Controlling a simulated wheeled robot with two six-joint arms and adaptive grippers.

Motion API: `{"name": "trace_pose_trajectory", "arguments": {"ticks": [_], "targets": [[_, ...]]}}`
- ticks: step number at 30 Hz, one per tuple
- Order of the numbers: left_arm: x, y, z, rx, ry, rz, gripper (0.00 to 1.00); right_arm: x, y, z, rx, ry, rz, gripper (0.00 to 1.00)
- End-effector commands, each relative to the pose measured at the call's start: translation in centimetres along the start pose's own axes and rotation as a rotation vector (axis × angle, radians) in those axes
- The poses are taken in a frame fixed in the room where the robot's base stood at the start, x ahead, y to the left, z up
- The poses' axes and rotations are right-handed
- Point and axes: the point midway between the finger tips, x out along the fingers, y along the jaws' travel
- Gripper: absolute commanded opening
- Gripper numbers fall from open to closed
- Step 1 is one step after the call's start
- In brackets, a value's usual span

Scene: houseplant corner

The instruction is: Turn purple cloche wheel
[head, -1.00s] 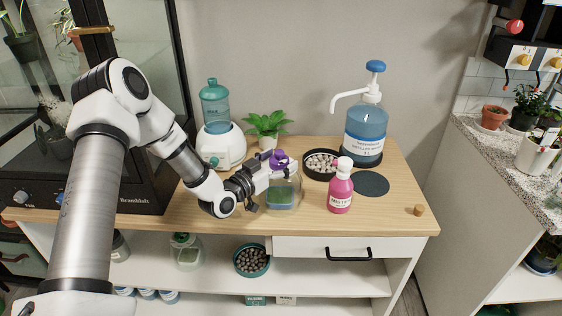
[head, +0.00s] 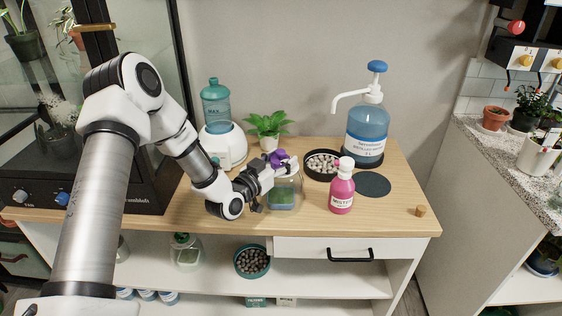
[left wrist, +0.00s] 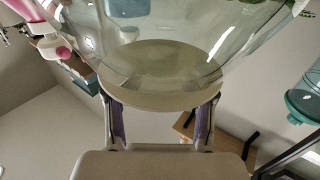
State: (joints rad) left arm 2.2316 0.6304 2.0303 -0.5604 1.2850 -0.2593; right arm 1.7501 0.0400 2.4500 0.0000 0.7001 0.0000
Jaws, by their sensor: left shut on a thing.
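The cloche (head: 284,192) is a clear glass jar with green contents, standing on the wooden cabinet top near its front edge. Its purple wheel (head: 278,157) sits at the top, partly hidden by my left gripper. My left gripper (head: 284,170) reaches in from the left at the height of the wheel and is shut on it. In the left wrist view the fingers (left wrist: 160,122) show purple along their inner sides, and the clear glass (left wrist: 170,30) and a pale disc (left wrist: 160,88) lie beyond them. My right gripper is not in view.
A pink mister bottle (head: 342,188) stands close right of the cloche. Behind are a dark bowl of pebbles (head: 310,162), a blue pump bottle (head: 366,135), a small plant (head: 268,124) and a white-and-teal device (head: 218,140). A cork (head: 420,210) lies at the right, with bare wood around it.

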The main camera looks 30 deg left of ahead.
Motion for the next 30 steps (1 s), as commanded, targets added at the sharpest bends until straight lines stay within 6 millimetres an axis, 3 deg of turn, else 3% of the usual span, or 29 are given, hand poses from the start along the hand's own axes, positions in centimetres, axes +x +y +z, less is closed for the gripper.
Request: {"name": "trace_pose_trajectory", "arguments": {"ticks": [15, 30], "targets": [[0.1, 0.3, 0.2, 0.006, 0.004, -0.409, 0.19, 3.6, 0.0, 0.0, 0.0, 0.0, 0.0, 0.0], [0.0, 0.0, -0.1, 0.001, 0.002, -0.746, 0.19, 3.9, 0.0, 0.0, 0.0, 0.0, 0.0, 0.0]]}}
